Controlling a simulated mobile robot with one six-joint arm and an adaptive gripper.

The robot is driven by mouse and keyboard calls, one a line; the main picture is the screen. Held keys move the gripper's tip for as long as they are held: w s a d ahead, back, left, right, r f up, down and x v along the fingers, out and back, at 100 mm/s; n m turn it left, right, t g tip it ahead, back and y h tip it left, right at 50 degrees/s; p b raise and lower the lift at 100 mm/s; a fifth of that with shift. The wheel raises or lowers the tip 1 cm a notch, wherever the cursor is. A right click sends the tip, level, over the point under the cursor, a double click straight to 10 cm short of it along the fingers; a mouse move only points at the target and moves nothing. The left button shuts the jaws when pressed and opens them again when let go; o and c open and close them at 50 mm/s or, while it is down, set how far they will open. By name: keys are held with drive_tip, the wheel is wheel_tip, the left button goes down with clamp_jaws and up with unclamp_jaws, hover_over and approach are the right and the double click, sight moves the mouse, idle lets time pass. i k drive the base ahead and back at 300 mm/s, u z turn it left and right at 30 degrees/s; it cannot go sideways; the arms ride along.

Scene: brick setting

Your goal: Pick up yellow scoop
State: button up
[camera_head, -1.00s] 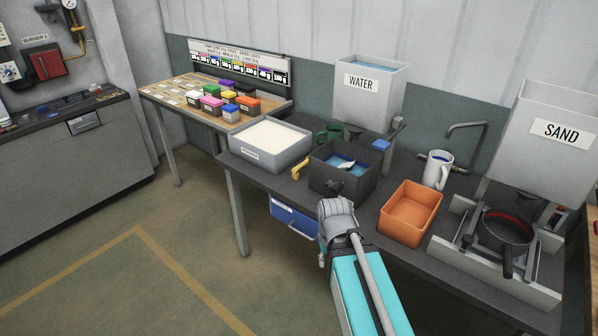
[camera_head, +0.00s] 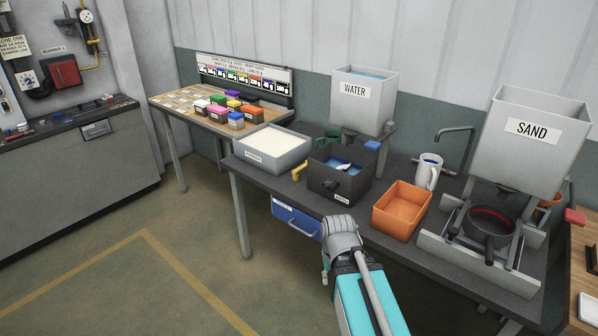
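A small yellow piece, which looks like the yellow scoop (camera_head: 299,172), is on the dark table between the white-filled grey tray and the dark box. Only a bent yellow shape shows, and I cannot make out its bowl. My arm rises from the bottom of the view, turquoise with a grey joint at its upper end. That end is in front of the table's front edge, below and right of the yellow piece and apart from it. My gripper's fingers cannot be made out, so whether it is open or shut does not show.
The grey tray (camera_head: 249,155) and dark box (camera_head: 333,187) flank the yellow piece. An orange bin (camera_head: 397,222), a white mug (camera_head: 428,172) and a dark pan (camera_head: 490,233) stand to the right. Water (camera_head: 345,108) and sand (camera_head: 506,150) hoppers stand behind. Floor at left is clear.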

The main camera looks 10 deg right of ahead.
sight(295, 177)
drive_tip(key=z, duration=0.15)
drive_tip(key=i, duration=0.95)
drive_tip(key=u, duration=0.05)
